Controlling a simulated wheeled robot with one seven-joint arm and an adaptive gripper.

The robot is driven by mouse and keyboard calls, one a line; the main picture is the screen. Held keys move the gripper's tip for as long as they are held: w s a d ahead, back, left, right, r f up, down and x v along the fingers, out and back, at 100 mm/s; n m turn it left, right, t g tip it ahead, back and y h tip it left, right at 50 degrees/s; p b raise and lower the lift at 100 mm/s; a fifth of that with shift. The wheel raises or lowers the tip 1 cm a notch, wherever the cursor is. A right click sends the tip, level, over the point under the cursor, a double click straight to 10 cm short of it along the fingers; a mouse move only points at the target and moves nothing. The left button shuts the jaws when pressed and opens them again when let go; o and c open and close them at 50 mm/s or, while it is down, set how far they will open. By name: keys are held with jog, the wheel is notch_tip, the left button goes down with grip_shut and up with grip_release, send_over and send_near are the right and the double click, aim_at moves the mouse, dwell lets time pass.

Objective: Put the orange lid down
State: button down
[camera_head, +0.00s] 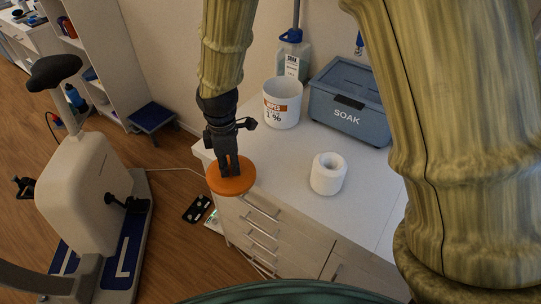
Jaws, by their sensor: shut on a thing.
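The orange lid (243,183) is a flat round disc. My gripper (230,172) points down and is shut on the lid near its middle. The lid shows at the left front corner of the white counter (355,222), covering part of that edge. I cannot tell from this one view whether it touches the counter or hangs above it. The fingertips are partly hidden against the lid.
On the counter stand a white roll (328,174), a white tub (282,103) with an orange label, a blue-grey SOAK box (349,102) and a clear jug (293,56). The counter's front is clear. An exercise bike (82,193) stands at left.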

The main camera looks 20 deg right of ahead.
jog(key=p, duration=0.5)
send_over(270, 155)
jog(key=shift+f, duration=0.85)
jog(key=shift+f+p, duration=0.55)
jog(key=shift+f, duration=1.2)
jog(key=shift+f, duration=0.15)
jog(key=c, duration=1.4)
grip_release()
jog(key=shift+o, duration=0.2)
notch_tip(270, 155, up, 12)
jog(key=b, duration=0.3)
jog(key=shift+s, duration=0.1)
